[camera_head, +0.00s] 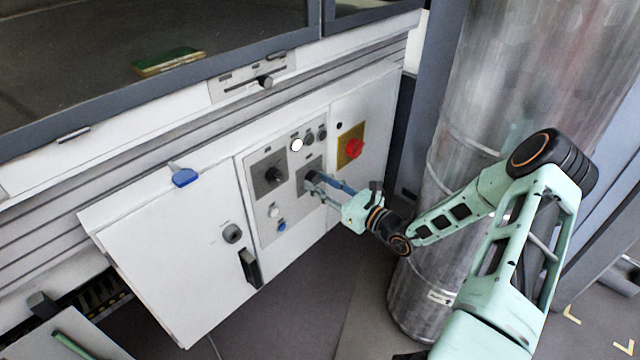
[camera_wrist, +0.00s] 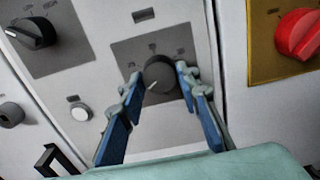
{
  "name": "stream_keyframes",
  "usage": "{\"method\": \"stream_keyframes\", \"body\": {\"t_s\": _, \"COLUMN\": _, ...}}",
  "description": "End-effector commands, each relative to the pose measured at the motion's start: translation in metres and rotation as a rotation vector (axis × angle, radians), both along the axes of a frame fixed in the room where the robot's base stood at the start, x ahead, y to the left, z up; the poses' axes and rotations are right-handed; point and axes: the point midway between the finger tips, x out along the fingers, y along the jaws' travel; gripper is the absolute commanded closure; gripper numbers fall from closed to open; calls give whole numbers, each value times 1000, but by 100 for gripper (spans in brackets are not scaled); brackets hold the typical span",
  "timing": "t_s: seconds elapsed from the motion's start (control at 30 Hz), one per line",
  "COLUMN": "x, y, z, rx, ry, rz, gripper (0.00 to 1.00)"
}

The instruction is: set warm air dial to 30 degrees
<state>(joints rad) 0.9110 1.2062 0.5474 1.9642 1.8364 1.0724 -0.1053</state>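The warm air dial is probably the dark round knob (camera_wrist: 159,74) on a grey plate (camera_wrist: 125,55), though the label is too small to read. Its pale pointer line points down and slightly left in the wrist view. My gripper (camera_wrist: 159,78) has its two blue-grey fingers spread, one on each side of this knob. The fingertips are very close to its sides; I cannot make out firm contact. In the head view my gripper (camera_head: 314,181) reaches the right plate of the control panel from the right and hides most of the knob.
A second black dial (camera_head: 273,175) is left of the gripper. A red knob on a yellow plate (camera_head: 352,149) is to the right. White (camera_head: 274,211) and blue (camera_head: 281,226) buttons lie below the dials. A metal cylinder (camera_head: 440,200) stands close behind my arm.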

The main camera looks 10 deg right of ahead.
Motion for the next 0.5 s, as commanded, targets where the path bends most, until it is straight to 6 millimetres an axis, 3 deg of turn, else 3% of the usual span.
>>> {"method": "stream_keyframes", "body": {"t_s": 0.13, "x": 0, "y": 0, "z": 0, "rx": 0, "ry": 0, "rz": 0, "gripper": 94}}
{"method": "stream_keyframes", "body": {"t_s": 0.5, "x": -1, "y": 0, "z": 2, "rx": 60, "ry": 43, "rz": 1, "gripper": 94}}
